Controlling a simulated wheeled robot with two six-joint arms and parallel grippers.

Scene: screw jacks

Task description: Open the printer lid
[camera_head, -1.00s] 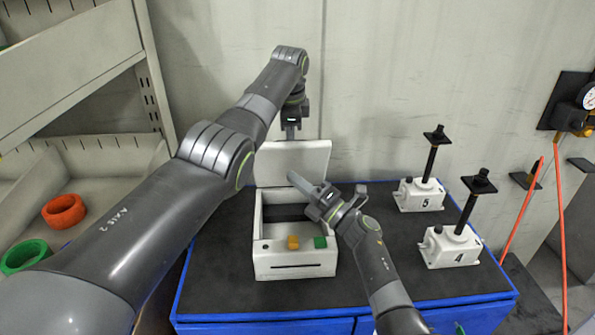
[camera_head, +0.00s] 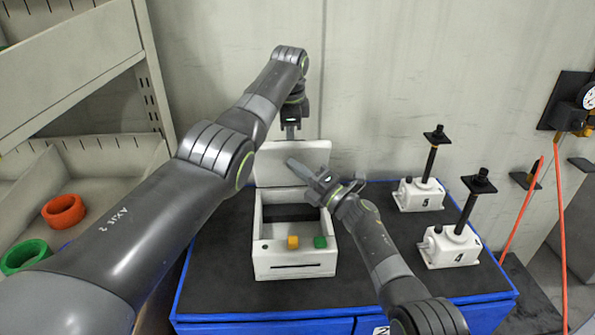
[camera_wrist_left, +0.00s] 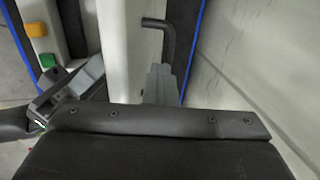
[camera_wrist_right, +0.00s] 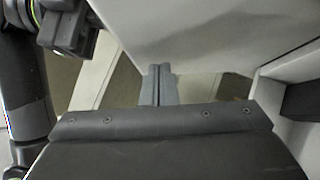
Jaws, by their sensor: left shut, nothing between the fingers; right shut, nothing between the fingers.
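The white printer (camera_head: 295,262) stands on the dark top of a blue cabinet. Its lid (camera_head: 270,165) is raised at the back, roughly upright, and the dark inside of the printer shows. My left gripper (camera_head: 291,132) is shut and empty behind the top edge of the lid. In the left wrist view its fingers (camera_wrist_left: 160,82) are beside a dark bent handle (camera_wrist_left: 168,35). My right gripper (camera_head: 297,168) is shut and empty, its fingers in front of the lid's inner face. In the right wrist view the closed fingers (camera_wrist_right: 157,85) lie close to the lid; contact cannot be told.
An orange button (camera_head: 293,242) and a green button (camera_head: 320,241) sit on the printer's front. Two screw jacks (camera_head: 450,246) (camera_head: 419,194) stand to the right. Shelves with a red ring (camera_head: 63,211) and a green ring (camera_head: 24,256) are at left.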

